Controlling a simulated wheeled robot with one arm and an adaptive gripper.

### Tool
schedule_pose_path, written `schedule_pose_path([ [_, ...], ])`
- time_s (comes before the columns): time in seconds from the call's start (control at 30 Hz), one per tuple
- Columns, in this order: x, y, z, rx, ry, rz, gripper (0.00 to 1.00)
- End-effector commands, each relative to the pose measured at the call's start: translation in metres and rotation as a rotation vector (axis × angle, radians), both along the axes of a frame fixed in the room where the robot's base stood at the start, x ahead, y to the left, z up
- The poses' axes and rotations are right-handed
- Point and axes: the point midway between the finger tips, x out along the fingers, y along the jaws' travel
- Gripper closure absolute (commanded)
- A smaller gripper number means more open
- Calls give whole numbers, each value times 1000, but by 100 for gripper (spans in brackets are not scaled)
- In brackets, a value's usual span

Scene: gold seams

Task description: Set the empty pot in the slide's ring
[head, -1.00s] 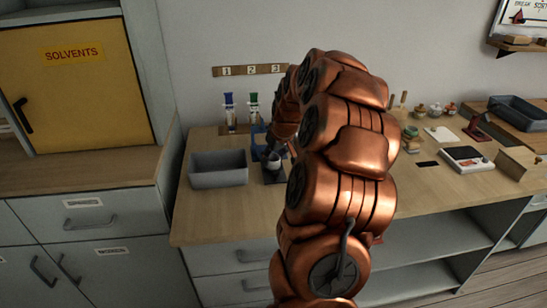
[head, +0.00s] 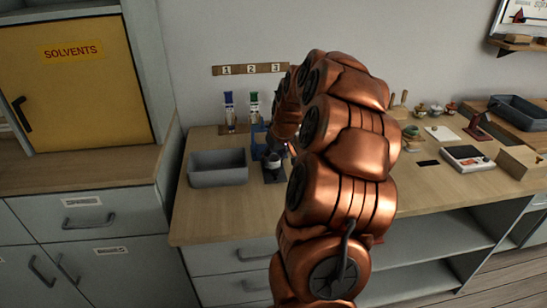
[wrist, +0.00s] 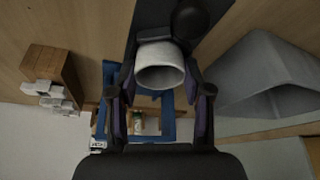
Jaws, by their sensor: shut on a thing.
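The pot (wrist: 160,66) is a small whitish cup with its open mouth showing in the wrist view. It sits between the fingertips of my gripper (wrist: 161,82), which is shut on it. In the head view the pot (head: 273,161) shows small and pale at the end of my arm, over the dark slide (head: 274,176). The dark slide (wrist: 152,16) also shows behind the pot in the wrist view, with a round black part beside it. The ring is hidden, and I cannot tell whether the pot touches the slide. A blue frame (head: 258,138) stands behind.
A grey bin (head: 218,168) stands close left of the slide; it also fills the right of the wrist view (wrist: 270,75). Two capped bottles (head: 229,112) stand near the wall. A white device (head: 466,158) sits further right. My arm hides the bench's middle.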

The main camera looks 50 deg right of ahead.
Motion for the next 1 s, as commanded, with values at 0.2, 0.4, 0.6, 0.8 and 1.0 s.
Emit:
schedule_pose_path([
  [0.2,0,0,0,0,0,0,67],
  [0.4,0,0,0,0,0,0,41],
  [0.6,0,0,0,0,0,0,21],
  [0.8,0,0,0,0,0,0,21],
  [1.0,0,0,0,0,0,0,21],
])
